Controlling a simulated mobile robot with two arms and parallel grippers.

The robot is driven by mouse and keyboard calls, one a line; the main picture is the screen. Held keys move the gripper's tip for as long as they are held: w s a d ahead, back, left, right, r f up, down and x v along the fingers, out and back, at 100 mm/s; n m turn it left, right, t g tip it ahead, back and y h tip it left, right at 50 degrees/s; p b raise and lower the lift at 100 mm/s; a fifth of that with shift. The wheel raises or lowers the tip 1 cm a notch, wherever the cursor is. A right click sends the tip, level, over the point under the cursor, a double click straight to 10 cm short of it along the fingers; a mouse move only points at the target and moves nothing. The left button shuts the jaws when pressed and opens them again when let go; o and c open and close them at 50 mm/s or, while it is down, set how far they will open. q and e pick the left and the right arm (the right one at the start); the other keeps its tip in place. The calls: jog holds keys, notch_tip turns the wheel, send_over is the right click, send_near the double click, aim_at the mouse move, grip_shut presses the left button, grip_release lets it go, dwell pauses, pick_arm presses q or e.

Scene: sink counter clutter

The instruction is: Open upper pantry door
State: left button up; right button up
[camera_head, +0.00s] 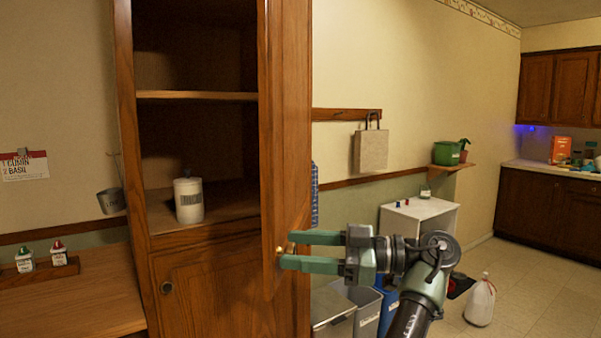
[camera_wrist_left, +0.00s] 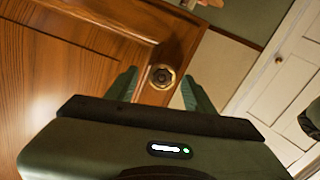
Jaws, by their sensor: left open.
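The upper pantry door (camera_head: 287,130) is a wooden panel standing swung open, so the shelves of the pantry (camera_head: 198,97) show. A small brass knob (camera_head: 279,250) sits low on the door. My left gripper (camera_head: 285,250) is open, with one green finger above the knob and one below it. In the left wrist view the knob (camera_wrist_left: 161,76) lies between the two spread fingers, with gaps on both sides. Whether a finger touches the door is unclear. A white canister (camera_head: 188,200) stands on the pantry's lower shelf. My right gripper is not in view.
The lower pantry door (camera_head: 215,290) is shut. A wooden side table (camera_head: 70,292) with two small bottles is at left. Bins (camera_head: 335,310) and a white cabinet (camera_head: 420,215) stand right of the pantry, near my arm. Tiled floor (camera_head: 535,295) is mostly clear at right.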

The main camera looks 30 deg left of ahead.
aim_at(276, 140)
pick_arm(q)
notch_tip(276, 140, up, 19)
jog(key=shift+r, duration=0.1)
dwell(0.3)
